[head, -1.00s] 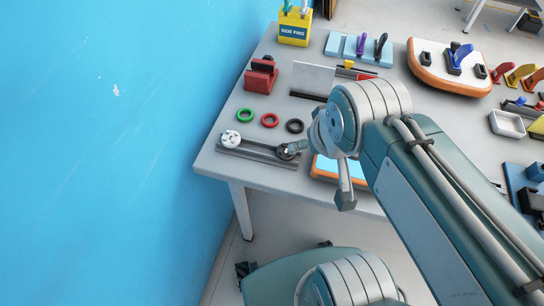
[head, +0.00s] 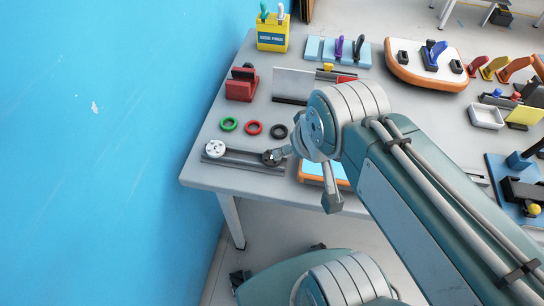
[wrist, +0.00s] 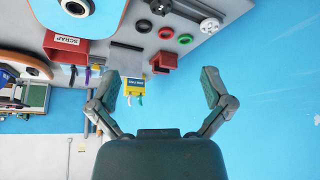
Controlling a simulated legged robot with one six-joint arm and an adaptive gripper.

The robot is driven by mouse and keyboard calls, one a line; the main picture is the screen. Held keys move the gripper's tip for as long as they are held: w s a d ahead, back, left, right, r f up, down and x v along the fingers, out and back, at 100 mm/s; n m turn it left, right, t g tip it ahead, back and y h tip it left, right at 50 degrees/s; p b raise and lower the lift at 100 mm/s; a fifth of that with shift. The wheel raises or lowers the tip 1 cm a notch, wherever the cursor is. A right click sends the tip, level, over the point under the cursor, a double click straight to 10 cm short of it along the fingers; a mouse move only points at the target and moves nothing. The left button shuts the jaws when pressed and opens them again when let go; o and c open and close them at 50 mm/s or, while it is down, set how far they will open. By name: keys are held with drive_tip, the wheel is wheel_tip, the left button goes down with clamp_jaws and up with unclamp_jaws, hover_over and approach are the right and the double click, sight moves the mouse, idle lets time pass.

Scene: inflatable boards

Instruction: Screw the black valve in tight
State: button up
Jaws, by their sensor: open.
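The black valve (head: 271,157) sits at the right end of a grey rail (head: 243,160) near the table's front edge. A white round valve (head: 215,149) sits at the left end; it also shows in the wrist view (wrist: 208,25). The black valve is at the top edge of the wrist view (wrist: 160,5), partly cut off. My gripper (wrist: 159,78) is open and empty, its two fingers spread apart. No valve lies between the fingertips in the wrist view. In the head view my arm hides most of the gripper; its exact distance from the valve cannot be told.
Green (head: 229,124), red (head: 253,128) and black (head: 278,131) rings lie behind the rail. An orange-edged blue board (head: 312,171) is to its right. A red block (head: 241,88) and a yellow side-fins box (head: 272,34) stand farther back. A blue wall borders the left.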

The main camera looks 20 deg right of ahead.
idle(0.3)
drive_tip(key=n+g, duration=0.6)
drive_tip(key=n, duration=0.4)
hover_over(272, 157)
wheel_tip(272, 157, down, 13)
drive_tip(key=shift+s+a+f, duration=0.1)
drive_tip(key=shift+f, duration=0.1)
wheel_tip(272, 157, down, 10)
drive_tip(key=shift+r, duration=0.1)
drive_tip(key=c, duration=1)
